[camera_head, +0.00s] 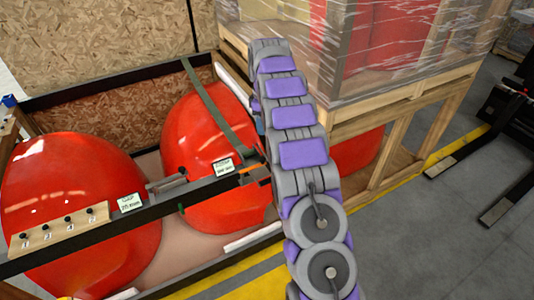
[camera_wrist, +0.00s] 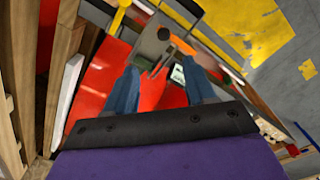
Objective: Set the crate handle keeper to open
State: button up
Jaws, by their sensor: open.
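The crate (camera_head: 90,232) is an open dark-framed box holding large red nosecones. A dark bar crosses its front. An orange piece (camera_head: 252,171) sits on the bar's right end, beside my arm. In the wrist view the orange piece (camera_wrist: 183,45) lies beyond my fingertips, near a grey metal plate (camera_wrist: 158,38) with a dark round spot. I cannot tell which of these parts is the keeper, nor its setting. My gripper (camera_wrist: 165,82) is open, its two blue fingers apart with nothing held between them. In the head view my arm hides most of it.
Red nosecones (camera_head: 75,185) fill the crate. A strap (camera_head: 212,108) runs over one. Labels (camera_head: 223,166) and a wooden strip with several black knobs (camera_head: 65,229) are on the bar. A wrapped pallet load (camera_head: 385,50) stands behind my arm.

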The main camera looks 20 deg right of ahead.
send_near(262, 158)
jog(key=f, duration=0.2)
jog(key=f+b, duration=0.1)
jog(key=f, duration=0.4)
jog(key=shift+s+d+f, duration=0.15)
jog(key=shift+d+f, duration=0.15)
jog(key=shift+a+f+b, duration=0.3)
jog(key=shift+a+f, duration=0.1)
jog(key=shift+a, duration=0.3)
jog(key=shift+d, duration=0.4)
jog(key=shift+c, duration=0.4)
jog(key=shift+d, duration=0.3)
jog(key=c, duration=0.3)
jog(key=shift+a, duration=0.3)
jog(key=c, duration=0.5)
grip_shut()
